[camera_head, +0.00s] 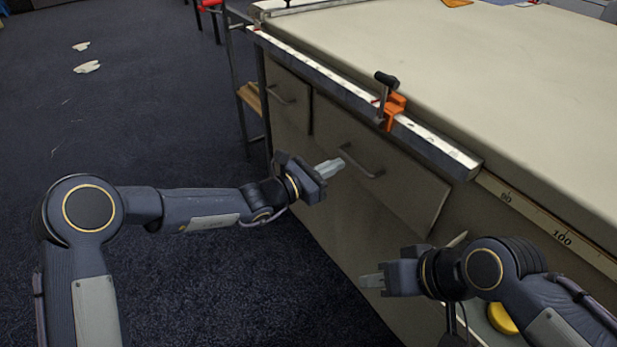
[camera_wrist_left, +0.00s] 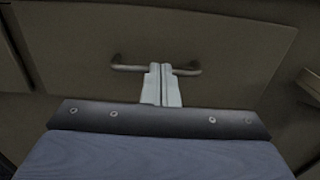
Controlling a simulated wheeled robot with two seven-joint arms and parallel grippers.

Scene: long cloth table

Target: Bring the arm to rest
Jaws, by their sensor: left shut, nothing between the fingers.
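My left gripper (camera_head: 338,164) is stretched out in front of the cabinet drawers under the long table. It is shut and empty. In the left wrist view its pale fingers (camera_wrist_left: 162,84) lie together, with the metal drawer handle (camera_wrist_left: 128,66) behind them in the picture. I cannot tell whether they touch the handle. My right gripper (camera_head: 368,281) is lower in the head view, in front of the cabinet side and pointing left. I see no object at its fingertips, but its jaws are too small to judge.
The long table (camera_head: 500,75) has a metal rail (camera_head: 320,72) with an orange clamp (camera_head: 393,108) along its edge. The drawer front (camera_head: 385,185) is close to my left gripper. A yellow round thing (camera_head: 502,318) is below my right arm. Open carpet (camera_head: 130,130) lies to the left.

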